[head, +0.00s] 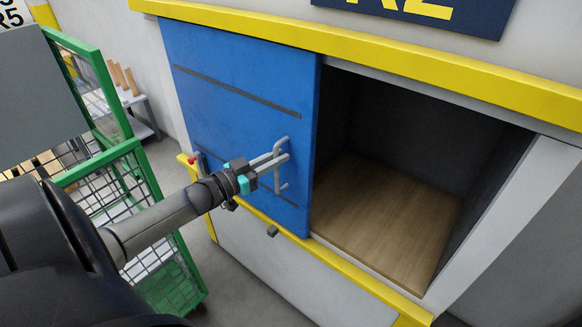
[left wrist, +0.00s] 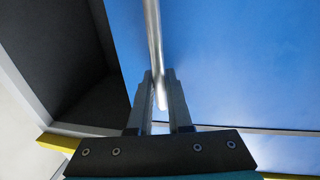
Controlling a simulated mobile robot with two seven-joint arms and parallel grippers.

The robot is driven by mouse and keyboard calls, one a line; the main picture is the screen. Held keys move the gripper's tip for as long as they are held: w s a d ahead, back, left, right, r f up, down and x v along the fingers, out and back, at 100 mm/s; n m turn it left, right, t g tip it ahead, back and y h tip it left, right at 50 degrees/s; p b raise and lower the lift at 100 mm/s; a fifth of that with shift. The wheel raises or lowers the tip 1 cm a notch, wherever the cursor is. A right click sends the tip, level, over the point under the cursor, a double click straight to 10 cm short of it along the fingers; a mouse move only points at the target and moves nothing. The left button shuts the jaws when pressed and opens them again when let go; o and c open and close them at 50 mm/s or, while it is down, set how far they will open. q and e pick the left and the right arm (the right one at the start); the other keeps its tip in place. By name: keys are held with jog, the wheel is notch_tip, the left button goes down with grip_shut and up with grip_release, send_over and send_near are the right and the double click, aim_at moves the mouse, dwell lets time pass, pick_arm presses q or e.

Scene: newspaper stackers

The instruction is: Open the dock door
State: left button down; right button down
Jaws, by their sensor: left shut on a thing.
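The blue dock door (head: 235,90) stands to the left of its opening, and the right part of the doorway is uncovered. A grey bar handle (head: 281,185) is fixed near the door's right edge. My left gripper (head: 275,160) is at that handle, its fingers shut on the bar. In the left wrist view the handle bar (left wrist: 154,50) runs down between the two fingers of my left gripper (left wrist: 160,90), against the blue door (left wrist: 240,60). My right gripper is in neither view.
The dock opening (head: 390,190) shows an empty wooden floor and dark walls. A yellow rail (head: 400,55) runs above the door and a yellow sill (head: 350,275) below. A green mesh cart (head: 135,200) stands at the left, near my left arm.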

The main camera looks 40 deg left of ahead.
pick_arm(q)
jog(key=shift+a, duration=0.3)
jog(key=c, duration=0.8)
grip_release()
jog(key=shift+c, duration=0.2)
jog(key=s+a+p, duration=0.1)
jog(key=s+a, duration=0.2)
jog(key=s, duration=1.2)
jog(key=shift+p, duration=0.3)
jog(key=shift+w, duration=0.1)
